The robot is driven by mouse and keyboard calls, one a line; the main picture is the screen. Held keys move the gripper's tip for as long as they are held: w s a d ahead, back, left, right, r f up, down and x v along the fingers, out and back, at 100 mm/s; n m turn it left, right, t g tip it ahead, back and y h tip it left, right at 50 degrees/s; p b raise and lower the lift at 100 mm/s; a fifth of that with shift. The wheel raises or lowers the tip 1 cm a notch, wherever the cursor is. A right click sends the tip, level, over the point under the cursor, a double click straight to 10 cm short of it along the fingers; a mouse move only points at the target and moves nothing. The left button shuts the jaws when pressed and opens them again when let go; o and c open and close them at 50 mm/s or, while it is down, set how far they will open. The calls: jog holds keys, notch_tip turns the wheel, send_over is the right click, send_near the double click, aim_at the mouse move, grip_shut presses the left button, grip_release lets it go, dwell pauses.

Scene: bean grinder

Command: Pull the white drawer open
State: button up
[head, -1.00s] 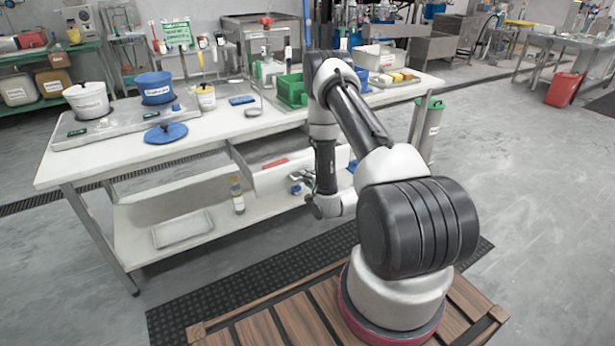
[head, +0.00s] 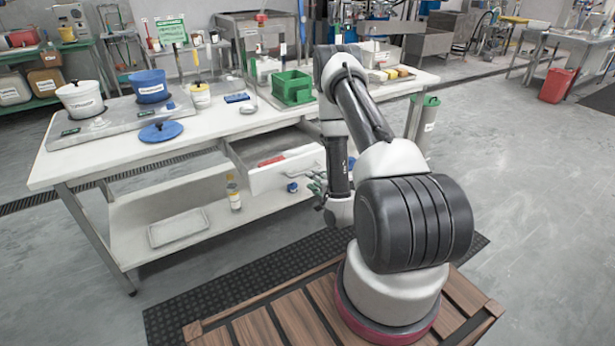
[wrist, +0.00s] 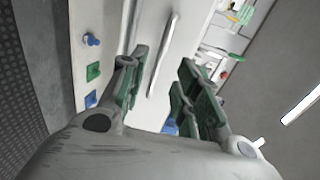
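The white drawer (head: 270,181) under the table is pulled out, and a red object (head: 271,161) shows inside it. Its front panel also shows in the wrist view (wrist: 148,38). A slim bar handle (wrist: 164,55) runs along this front. My gripper (head: 316,184) is just in front of the right part of the drawer front, partly hidden by my arm in the head view. In the wrist view its green-padded fingers are spread apart with nothing held. The handle shows beyond and between the fingers, apparently clear of them.
The white table (head: 215,128) bears pots, a blue lid (head: 161,131) and green bins (head: 292,88). A bottle (head: 233,193) and a tray (head: 179,228) are on the lower shelf. Open floor lies right of the table.

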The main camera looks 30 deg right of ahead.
jog(key=v, duration=0.4)
dwell(0.5)
